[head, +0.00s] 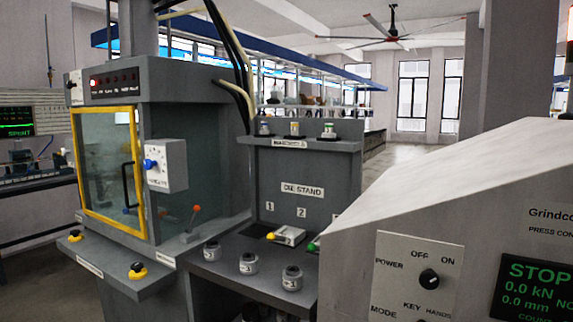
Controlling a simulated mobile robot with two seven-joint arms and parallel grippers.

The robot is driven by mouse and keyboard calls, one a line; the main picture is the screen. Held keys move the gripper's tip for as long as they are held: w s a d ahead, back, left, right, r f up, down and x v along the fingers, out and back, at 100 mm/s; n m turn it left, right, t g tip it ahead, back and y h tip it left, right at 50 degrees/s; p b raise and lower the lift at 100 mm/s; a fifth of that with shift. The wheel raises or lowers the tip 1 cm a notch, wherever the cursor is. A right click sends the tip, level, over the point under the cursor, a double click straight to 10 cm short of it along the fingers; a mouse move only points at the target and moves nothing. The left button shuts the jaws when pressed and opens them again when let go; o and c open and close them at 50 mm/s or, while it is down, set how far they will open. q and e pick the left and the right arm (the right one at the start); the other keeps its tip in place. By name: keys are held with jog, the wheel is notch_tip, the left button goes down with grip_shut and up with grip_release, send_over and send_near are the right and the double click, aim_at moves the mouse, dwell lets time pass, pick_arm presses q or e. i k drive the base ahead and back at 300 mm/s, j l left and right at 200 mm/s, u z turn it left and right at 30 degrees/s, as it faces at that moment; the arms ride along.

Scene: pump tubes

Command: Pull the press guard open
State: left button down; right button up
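The press guard (143,190) is a yellow-framed clear door on the front of the grey press (185,85) at the left. It looks closed, with its frame lying against the press front. A black upright bar handle (130,186) sits on the right side of the door. Neither of my grippers shows in the head view, so their positions and states are hidden.
A grey control box (168,165) with a blue knob is right of the guard. A ledge with yellow-and-black buttons (137,270) juts out below. The die stand (305,185) and several round dies (247,263) are mid-picture. A large console (470,210) fills the right.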

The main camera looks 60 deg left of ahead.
aim_at(142, 234)
jog(key=u, duration=3.05)
jog(key=i+z, duration=0.1)
jog(key=z, duration=0.4)
jog(key=i+j+z, duration=0.15)
jog(key=i+z, duration=0.2)
jog(key=i+j+z, duration=0.3)
